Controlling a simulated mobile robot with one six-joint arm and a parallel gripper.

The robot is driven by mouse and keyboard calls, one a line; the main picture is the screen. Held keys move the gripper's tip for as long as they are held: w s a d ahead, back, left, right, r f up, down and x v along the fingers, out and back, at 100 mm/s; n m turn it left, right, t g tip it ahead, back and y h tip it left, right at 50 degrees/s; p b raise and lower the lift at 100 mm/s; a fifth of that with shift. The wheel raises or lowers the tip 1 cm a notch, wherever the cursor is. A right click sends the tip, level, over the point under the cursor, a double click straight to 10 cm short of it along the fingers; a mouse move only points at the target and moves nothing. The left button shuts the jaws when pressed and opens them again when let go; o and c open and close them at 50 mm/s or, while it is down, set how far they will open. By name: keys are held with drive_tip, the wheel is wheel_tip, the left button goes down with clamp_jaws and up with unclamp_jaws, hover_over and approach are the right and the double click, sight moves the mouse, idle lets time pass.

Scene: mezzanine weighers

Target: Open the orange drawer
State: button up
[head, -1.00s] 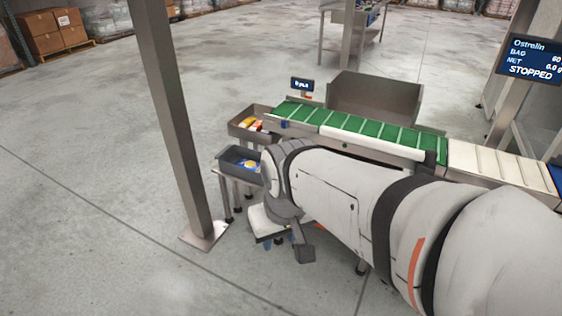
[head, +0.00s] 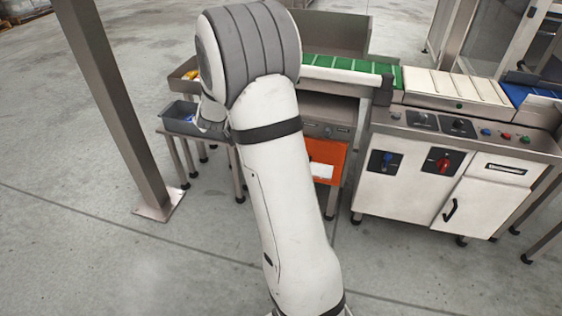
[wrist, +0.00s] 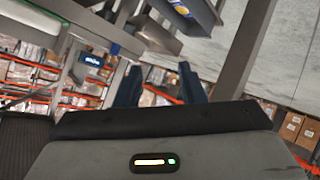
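The orange drawer (head: 332,150) shows in the head view, under the counter just right of my arm. A white patch is on its front, and its left side is hidden behind my arm. It looks shut. My gripper (wrist: 160,88) shows in the wrist view with its two dark blue fingers apart and nothing visible between them. In the head view my arm hides the gripper. The drawer cannot be made out in the wrist view.
A metal post (head: 112,110) stands at left. A grey bin (head: 180,118) sits on a small stand beside my arm. A white control cabinet (head: 420,185) stands right of the drawer. The green conveyor belt (head: 345,66) runs above. Floor in front is clear.

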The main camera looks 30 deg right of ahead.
drive_tip(key=w+d+f+h+b, duration=0.2)
drive_tip(key=d+f+h+b, duration=0.2)
drive_tip(key=d+f, duration=0.45)
drive_tip(key=w+d+f+h+b, duration=0.3)
drive_tip(key=d+f, duration=0.2)
drive_tip(key=f, duration=0.6)
drive_tip(key=s+d+f+g+h+b, duration=0.3)
drive_tip(key=s+d+f+h, duration=0.1)
drive_tip(key=f, duration=0.5)
drive_tip(key=s+d+f+g+h+b, duration=0.2)
drive_tip(key=s+d+f+h+b, duration=0.25)
drive_tip(key=f, duration=0.35)
drive_tip(key=shift+w+f+b+x, duration=0.15)
drive_tip(key=shift+b+x, duration=0.25)
drive_tip(key=shift+x, duration=1.7)
drive_tip(key=shift+w+f+b+x, duration=0.15)
drive_tip(key=shift+b+x, duration=0.25)
drive_tip(key=shift+x, duration=1.7)
drive_tip(key=shift+s, duration=0.1)
drive_tip(key=shift+c, duration=0.5)
clamp_jaws()
